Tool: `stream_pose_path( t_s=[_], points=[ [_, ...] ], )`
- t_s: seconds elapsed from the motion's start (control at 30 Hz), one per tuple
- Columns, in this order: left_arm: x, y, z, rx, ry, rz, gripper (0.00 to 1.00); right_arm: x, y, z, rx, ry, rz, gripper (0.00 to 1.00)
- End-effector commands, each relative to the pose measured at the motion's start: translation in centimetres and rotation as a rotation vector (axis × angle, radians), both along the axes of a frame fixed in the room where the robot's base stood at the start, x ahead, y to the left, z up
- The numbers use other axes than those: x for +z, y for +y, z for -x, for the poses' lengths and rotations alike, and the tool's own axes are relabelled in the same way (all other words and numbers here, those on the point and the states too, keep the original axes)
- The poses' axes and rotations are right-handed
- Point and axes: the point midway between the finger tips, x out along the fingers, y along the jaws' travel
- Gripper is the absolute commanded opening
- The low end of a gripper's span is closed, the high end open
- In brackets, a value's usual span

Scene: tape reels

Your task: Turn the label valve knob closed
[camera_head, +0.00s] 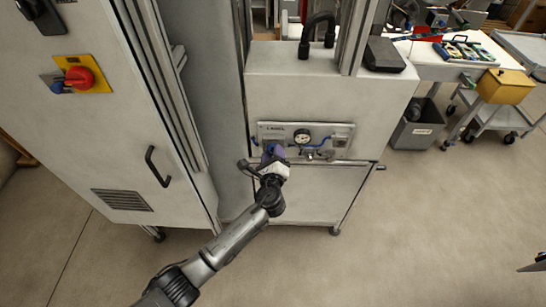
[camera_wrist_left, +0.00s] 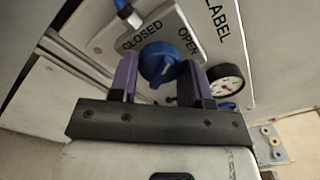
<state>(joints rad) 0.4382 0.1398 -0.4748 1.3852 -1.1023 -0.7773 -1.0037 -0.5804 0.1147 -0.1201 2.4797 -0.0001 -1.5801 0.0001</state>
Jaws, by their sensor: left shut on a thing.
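The blue label valve knob (camera_wrist_left: 160,65) sits on a light panel (camera_wrist_left: 205,15) in the left wrist view. The word CLOSED is printed at its upper left and OPEN at its upper right. A small pale mark shows on the knob's face, but which label it points to is hard to tell. My left gripper (camera_wrist_left: 160,82) has its two purple fingers on either side of the knob, shut on it. In the head view the left gripper (camera_head: 271,151) is at the left part of the panel (camera_head: 345,133) and hides most of the knob.
A round pressure gauge (camera_head: 302,136) is just right of the gripper, with blue tubing around it. A tall cabinet (camera_head: 125,115) with a red switch (camera_head: 79,77) and black handle stands left. A grey bin (camera_head: 417,127) and cart (camera_head: 497,112) stand right. Floor in front is open.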

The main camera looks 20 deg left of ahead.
Motion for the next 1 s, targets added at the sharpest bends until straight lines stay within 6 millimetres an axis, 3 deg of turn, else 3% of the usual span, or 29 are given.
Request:
stream_pose_path(
  t_s=[0.6, 1.0],
  points=[
    [-0.2, 0.0, 0.0, 0.001, -0.190, 0.554, 0.20, -3.8, -0.3, 0.0, 0.006, 0.000, 0.009, 0.48],
    [-0.2, 0.0, 0.0, 0.001, -0.282, 0.825, 0.20, -5.4, -0.1, 0.0, 0.001, 0.000, 0.002, 0.48]
  ],
)
